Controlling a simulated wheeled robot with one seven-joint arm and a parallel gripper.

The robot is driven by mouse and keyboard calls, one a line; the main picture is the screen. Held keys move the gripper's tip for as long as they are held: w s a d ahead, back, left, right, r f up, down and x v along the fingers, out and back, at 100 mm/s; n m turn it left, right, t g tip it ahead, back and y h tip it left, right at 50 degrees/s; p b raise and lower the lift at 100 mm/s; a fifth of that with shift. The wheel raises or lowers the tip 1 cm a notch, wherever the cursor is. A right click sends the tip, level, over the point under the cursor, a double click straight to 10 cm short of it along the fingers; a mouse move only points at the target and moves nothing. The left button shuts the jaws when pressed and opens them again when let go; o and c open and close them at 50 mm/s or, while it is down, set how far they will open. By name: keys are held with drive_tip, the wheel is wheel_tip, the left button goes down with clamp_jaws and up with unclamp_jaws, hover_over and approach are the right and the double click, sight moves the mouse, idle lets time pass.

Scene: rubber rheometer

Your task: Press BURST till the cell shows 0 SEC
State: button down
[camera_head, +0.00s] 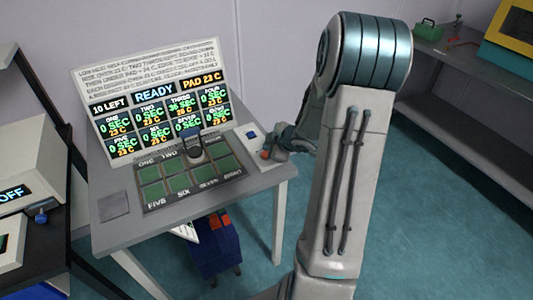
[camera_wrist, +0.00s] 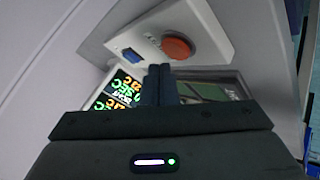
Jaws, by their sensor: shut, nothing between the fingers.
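A light box on the bench's right carries a red button (camera_head: 265,155) and a blue button (camera_head: 251,134). Both also show in the wrist view, red (camera_wrist: 178,47) and blue (camera_wrist: 132,54). I cannot read which is BURST. My gripper (camera_wrist: 160,70) is shut and empty, its tips close to the box, just below the red button in the picture; contact cannot be told. In the head view, my gripper (camera_head: 272,150) is beside the box, partly hidden. The display (camera_head: 160,100) reads READY, 10 LEFT, PAD 23 C. Cell THREE (camera_head: 184,106) shows 36 SEC, 28 C; the other cells appear to show 0 SEC.
A pad (camera_head: 152,177) with green squares lies on the grey bench (camera_head: 120,232). A dark upright object (camera_head: 194,150) stands at its back edge. A blue cart (camera_head: 217,250) is under the bench. A side shelf (camera_head: 470,75) stands at right; floor between is clear.

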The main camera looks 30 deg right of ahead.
drive_tip(key=shift+f, duration=0.1)
idle(0.7)
drive_tip(key=shift+f+b, duration=0.3)
drive_tip(key=shift+f, duration=0.05)
drive_tip(key=shift+s+f+b, duration=0.1)
drive_tip(key=shift+f+b, duration=0.35)
drive_tip(key=shift+f, duration=0.25)
idle(1.2)
drive_tip(key=shift+r+p, duration=1.05)
drive_tip(key=shift+p, duration=0.05)
wheel_tip(320, 180, up, 5)
drive_tip(key=p, duration=0.5)
drive_tip(key=shift+r, duration=0.1)
